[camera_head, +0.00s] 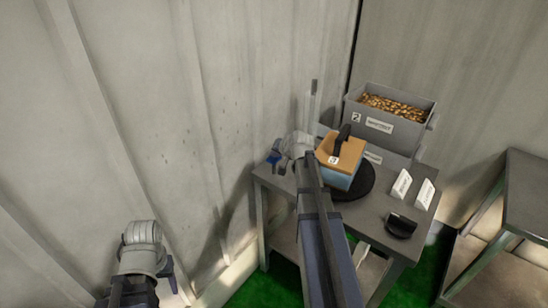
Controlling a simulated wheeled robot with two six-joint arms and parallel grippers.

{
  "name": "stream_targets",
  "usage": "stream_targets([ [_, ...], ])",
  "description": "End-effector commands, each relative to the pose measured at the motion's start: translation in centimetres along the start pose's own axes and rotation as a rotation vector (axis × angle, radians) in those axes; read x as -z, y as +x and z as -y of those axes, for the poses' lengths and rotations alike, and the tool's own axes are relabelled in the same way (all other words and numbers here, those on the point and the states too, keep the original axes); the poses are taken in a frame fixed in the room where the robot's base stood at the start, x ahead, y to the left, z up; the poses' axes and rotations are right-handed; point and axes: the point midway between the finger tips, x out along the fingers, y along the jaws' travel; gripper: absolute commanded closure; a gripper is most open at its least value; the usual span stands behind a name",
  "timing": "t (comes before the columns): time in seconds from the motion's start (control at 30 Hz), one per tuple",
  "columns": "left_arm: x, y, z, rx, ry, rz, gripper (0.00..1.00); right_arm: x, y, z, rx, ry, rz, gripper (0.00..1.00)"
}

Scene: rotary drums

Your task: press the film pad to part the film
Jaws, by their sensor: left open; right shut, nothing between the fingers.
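My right arm reaches up the middle of the view, and its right gripper (275,157) is small and partly hidden at the table's left back corner. It is shut and empty. My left gripper (171,275) is at the lower left beside the wall, away from the table, open and partly hidden. A dark rounded block (401,226) lies near the table's front right edge. I cannot tell whether it is the film pad. A box (341,179) with a tan top and blue lower part stands on a black round plate (358,186); a black upright piece is on top. No film can be made out.
The grey table (376,218) also holds two white cards (401,184) at the right. A grey bin (391,128) of golden pieces sits at the back. A thin grey upright (313,100) rises behind my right wrist. Another table (530,195) stands at right; walls close off the left.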

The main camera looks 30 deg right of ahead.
Motion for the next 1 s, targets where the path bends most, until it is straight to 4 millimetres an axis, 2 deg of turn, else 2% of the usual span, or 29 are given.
stream_targets([
  [1.0, 0.1, 1.2, -0.1, 0.0, 0.0, 0.0, 0.43, -0.7, 0.8, -0.6, 0.0, 0.0, 0.002, 1.0],
])
